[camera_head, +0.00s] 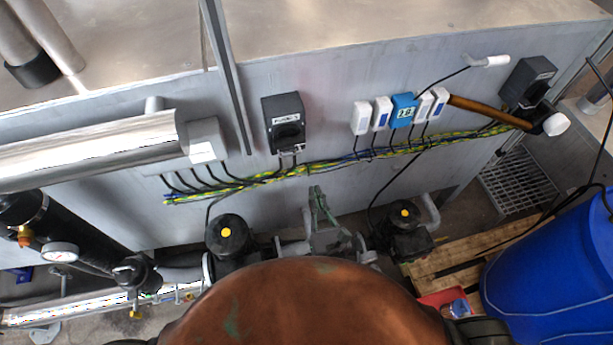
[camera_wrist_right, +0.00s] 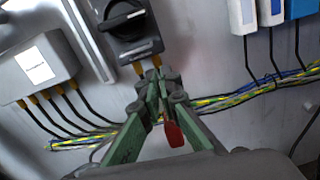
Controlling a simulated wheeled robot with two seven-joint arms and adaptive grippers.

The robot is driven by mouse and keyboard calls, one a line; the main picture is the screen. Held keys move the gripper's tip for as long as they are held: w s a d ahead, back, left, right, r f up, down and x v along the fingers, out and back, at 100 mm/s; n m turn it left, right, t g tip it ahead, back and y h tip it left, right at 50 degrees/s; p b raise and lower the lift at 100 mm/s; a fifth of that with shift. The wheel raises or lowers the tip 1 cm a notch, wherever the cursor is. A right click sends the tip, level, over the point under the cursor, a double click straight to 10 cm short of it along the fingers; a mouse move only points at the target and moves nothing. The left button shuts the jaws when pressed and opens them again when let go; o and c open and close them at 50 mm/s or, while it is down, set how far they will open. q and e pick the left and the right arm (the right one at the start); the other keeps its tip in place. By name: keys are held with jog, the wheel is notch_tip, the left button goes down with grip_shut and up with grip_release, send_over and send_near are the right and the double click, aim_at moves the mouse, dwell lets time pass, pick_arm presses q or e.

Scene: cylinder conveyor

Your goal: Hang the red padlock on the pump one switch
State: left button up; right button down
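The red padlock (camera_wrist_right: 174,134) shows in the right wrist view as a small red body between the green fingers of my right gripper (camera_wrist_right: 158,84). The fingertips come together, and the padlock's shackle is mostly hidden by them. In the head view, my right gripper (camera_head: 318,205) is below a dark grey rotary switch (camera_head: 285,122) on the panel; its label is too small to read surely. In the wrist view, this switch (camera_wrist_right: 125,25) has a black knob, and the fingertips are just below its lower edge. My left gripper is not in view.
Yellow-green cables (camera_head: 330,165) run along the panel behind the gripper. A second dark switch (camera_head: 527,80) is at the far right. White boxes and a blue box (camera_head: 404,110) are between. Black pumps (camera_head: 230,235) stand below; a blue barrel (camera_head: 555,270) is at right.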

notch_tip(320, 180, up, 6)
jog(key=s+a+n+p, duration=0.1)
jog(key=a+p, duration=0.2)
jog(key=p, duration=0.1)
jog(key=shift+y, duration=0.3)
jog(key=w+a+p, duration=0.1)
jog(key=w+p, duration=0.3)
jog(key=w, duration=0.5)
jog(key=shift+w+a, duration=0.3)
jog(key=shift+a, duration=0.1)
jog(key=shift+w, duration=0.2)
dwell(0.9)
